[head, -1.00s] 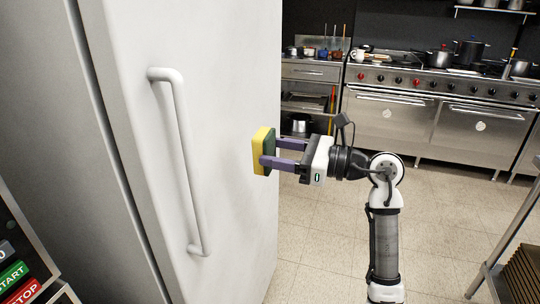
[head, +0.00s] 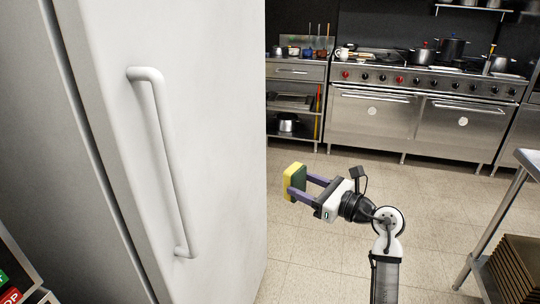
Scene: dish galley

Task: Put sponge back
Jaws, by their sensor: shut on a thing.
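A sponge (head: 295,182), yellow on one side and dark green on the other, is held in the air at the centre of the head view. My gripper (head: 308,187) is shut on it, with its two purple fingers reaching to the green side. The sponge is slightly tilted and sits just right of the white fridge door's edge, apart from it in the picture. No place that clearly belongs to the sponge can be made out.
A white fridge (head: 215,120) with a long handle (head: 165,160) fills the left. Steel ovens (head: 430,120) and a shelf unit (head: 296,95) line the back wall. A steel table (head: 528,158) stands at right. Tiled floor (head: 420,195) between is clear.

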